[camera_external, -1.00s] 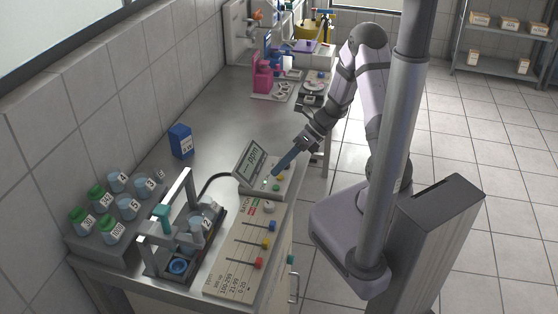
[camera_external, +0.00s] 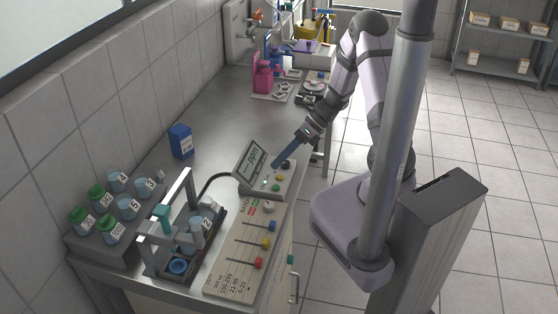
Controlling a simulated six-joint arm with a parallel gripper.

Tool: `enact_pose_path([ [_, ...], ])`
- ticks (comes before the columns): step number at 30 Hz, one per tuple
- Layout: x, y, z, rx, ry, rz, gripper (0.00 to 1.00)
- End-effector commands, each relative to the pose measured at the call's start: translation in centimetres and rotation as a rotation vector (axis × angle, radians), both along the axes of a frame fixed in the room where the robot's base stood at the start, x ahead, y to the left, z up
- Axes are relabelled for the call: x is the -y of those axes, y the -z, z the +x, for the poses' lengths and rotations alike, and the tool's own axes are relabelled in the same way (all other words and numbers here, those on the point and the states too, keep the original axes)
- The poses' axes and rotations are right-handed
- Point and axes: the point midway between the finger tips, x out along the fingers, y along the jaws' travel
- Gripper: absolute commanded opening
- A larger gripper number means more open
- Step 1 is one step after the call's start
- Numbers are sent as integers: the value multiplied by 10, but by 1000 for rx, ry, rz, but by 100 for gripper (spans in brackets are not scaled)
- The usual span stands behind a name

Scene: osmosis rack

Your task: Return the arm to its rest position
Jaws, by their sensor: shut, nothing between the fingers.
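My gripper (camera_external: 278,164) is shut and empty. Its narrow blue-grey fingers point down to the left, just above and behind the meter (camera_external: 265,178). The meter is a light grey box with a tilted display and several coloured buttons, including a yellow one and a green one. The fingertips look apart from the buttons, but the exact gap cannot be told from this view. My arm reaches in from the right side of the bench, bent high at the elbow.
The metal bench (camera_external: 215,120) has free room behind the meter. A blue box (camera_external: 181,141) stands near the wall. At the front are a rack of jars (camera_external: 112,212), a framed apparatus (camera_external: 178,232) and a panel with coloured knobs (camera_external: 245,250). Pink equipment (camera_external: 264,77) stands farther back.

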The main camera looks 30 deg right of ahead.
Motion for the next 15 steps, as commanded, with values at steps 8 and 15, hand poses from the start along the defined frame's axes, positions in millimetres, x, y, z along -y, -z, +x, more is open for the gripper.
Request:
enact_pose_path([
  [8,12,15,-18,294,-405,-116,0],
  [15,50,43,-117,554,-1216,-170,0],
])
